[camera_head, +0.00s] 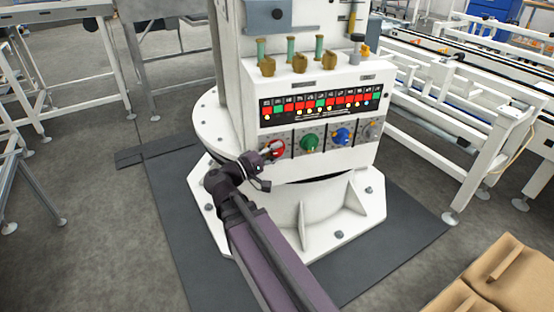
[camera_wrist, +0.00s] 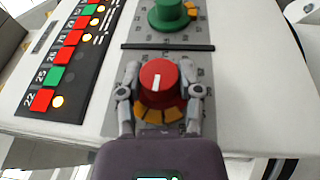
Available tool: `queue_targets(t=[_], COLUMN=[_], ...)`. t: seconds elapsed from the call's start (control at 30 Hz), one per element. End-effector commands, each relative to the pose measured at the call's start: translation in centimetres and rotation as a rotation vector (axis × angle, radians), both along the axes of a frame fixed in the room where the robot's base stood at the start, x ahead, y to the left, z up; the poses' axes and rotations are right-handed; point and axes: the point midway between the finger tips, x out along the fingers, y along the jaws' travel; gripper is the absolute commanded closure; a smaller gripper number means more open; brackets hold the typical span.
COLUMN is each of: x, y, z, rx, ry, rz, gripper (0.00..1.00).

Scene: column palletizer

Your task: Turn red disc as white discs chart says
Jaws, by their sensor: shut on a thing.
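The red disc (camera_wrist: 158,82) is a round knob with a white pointer mark on its top, set on a grey scale plate with orange marks. In the head view the red disc (camera_head: 278,148) is leftmost in a row of knobs and partly hidden by my gripper (camera_head: 262,160). In the wrist view my gripper (camera_wrist: 160,105) has one finger on each side of the red disc and is shut on it. The chart (camera_head: 320,104) is a black panel of red and green squares with small white and yellow discs; its near end (camera_wrist: 66,62) shows numbers beside the squares.
A green knob (camera_head: 309,141), a blue knob (camera_head: 342,135) and a grey knob (camera_head: 371,131) sit to the right of the red disc. Several green and brown handles stand on the ledge above the chart. White conveyor frames (camera_head: 470,130) stand at the right, and cardboard boxes (camera_head: 505,280) lie at the lower right.

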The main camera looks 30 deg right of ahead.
Motion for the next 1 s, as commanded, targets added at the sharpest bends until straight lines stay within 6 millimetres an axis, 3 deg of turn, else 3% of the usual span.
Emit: queue_targets(t=[0.67, 0.7, 0.8, 1.0], x=[-0.06, -0.06, -0.06, -0.03], y=[-0.03, -0.03, -0.02, 0.01], z=[-0.13, -0.13, -0.11, -0.07], rx=[-0.07, -0.07, -0.071, -0.073], ry=[0.015, 0.015, 0.015, 0.015], rz=[-0.001, -0.001, 0.0, 0.0], gripper=[1.0, 0.46, 0.19, 0.19])
